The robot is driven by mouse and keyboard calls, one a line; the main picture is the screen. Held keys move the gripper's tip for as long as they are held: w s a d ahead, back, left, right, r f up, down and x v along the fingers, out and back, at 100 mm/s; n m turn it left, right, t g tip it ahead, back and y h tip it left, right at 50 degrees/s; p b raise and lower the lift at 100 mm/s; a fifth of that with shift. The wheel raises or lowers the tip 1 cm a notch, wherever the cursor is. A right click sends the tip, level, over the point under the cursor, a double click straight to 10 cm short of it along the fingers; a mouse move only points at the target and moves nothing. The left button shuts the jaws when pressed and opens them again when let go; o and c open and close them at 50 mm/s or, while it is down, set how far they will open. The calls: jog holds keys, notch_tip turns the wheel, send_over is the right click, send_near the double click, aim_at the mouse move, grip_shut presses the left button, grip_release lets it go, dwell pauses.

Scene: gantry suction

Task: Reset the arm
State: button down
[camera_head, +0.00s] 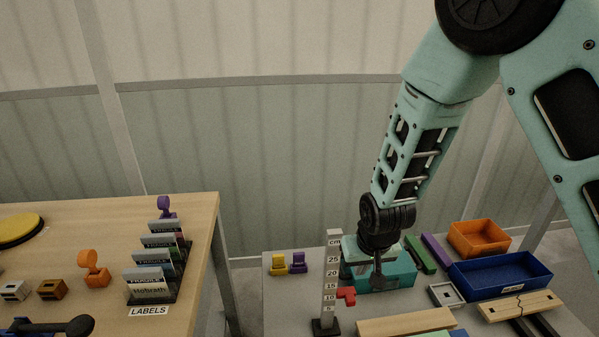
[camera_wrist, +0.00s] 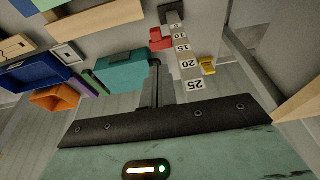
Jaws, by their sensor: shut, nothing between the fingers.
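My arm reaches down from the upper right in the head view. My gripper (camera_head: 379,283) points down in front of a teal box (camera_head: 400,272) on the grey table, close to a red piece (camera_head: 346,295). In the wrist view my gripper (camera_wrist: 156,66) shows as one narrow dark bar, with its fingers together and nothing held. There the teal box (camera_wrist: 122,70) is to its left. The red piece (camera_wrist: 160,40) is beyond the fingertips. Whether the fingers touch the box cannot be told.
An upright ruler (camera_head: 331,280) stands just left of my gripper. A blue tray (camera_head: 500,275) and an orange tray (camera_head: 479,238) are to the right. Yellow (camera_head: 279,264) and purple (camera_head: 298,262) pieces sit at the left. A wooden table (camera_head: 205,230) holds label cards (camera_head: 150,285).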

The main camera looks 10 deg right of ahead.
jog(key=s+a+r+n+g+y, duration=0.1)
jog(key=s+a+r+n, duration=0.1)
jog(key=s+a+r, duration=0.3)
jog(key=s+a+r+n+g+y, duration=0.1)
jog(key=s+a+r+n, duration=0.1)
jog(key=s+r, duration=0.4)
jog(key=s+d+r+n+g+h, duration=0.1)
jog(key=s+r+n, duration=0.2)
jog(key=s, duration=1.1)
notch_tip(320, 180, up, 3)
jog(key=shift+f+n+h, duration=0.1)
jog(key=shift+n+h, duration=0.2)
dwell(0.9)
